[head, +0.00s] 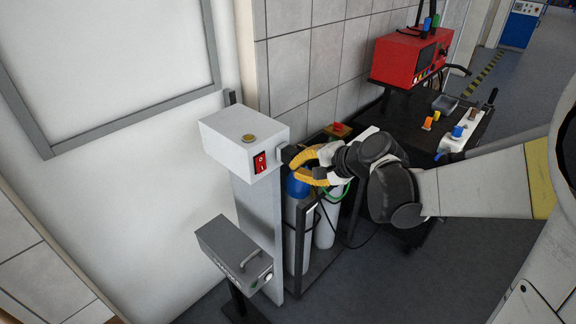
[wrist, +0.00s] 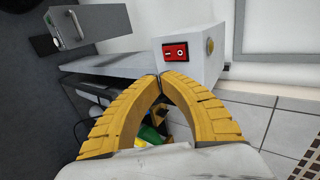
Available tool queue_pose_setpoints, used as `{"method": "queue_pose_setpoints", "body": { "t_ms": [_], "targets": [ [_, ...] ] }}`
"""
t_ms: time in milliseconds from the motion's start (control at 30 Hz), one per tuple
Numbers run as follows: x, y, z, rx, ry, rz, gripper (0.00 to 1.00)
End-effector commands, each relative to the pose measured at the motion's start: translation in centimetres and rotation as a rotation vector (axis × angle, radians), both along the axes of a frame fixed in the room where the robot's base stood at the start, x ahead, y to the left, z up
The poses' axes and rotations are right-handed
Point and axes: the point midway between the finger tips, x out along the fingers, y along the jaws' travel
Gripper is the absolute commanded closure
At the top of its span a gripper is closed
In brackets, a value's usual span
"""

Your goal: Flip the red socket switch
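The red socket switch (head: 260,162) sits on the front face of a white box (head: 228,136) mounted on a grey post. It also shows in the wrist view (wrist: 175,52), a red rocker with white marks, just beyond my fingertips. My gripper (head: 289,166) has thick yellow ribbed fingers and is to the right of the switch in the head view. In the wrist view my gripper (wrist: 160,76) has its fingertips together, with nothing seen between them. The tips appear a little short of the switch; I cannot tell the exact gap.
A round yellow button (head: 249,139) is on top of the white box. A grey box with a handle (head: 233,250) stands below. Gas cylinders (head: 328,222) in a dark rack stand behind my gripper. A cart (head: 405,112) with a red machine (head: 408,58) stands farther back.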

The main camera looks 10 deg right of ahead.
Motion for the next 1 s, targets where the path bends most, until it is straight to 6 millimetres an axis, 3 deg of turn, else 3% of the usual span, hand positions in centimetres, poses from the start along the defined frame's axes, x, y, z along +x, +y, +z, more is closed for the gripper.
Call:
{"method": "queue_pose_setpoints", "body": {
  "t_ms": [467, 800, 1000],
  "targets": [
    [-0.5, -0.4, 0.4, 0.002, -0.001, 0.001, 1.00],
    [-1.3, -1.3, -2.4, 0.089, -0.116, 0.001, 1.00],
    [-2.0, -1.5, -2.9, 0.117, -0.160, 0.000, 1.00]
  ]
}}
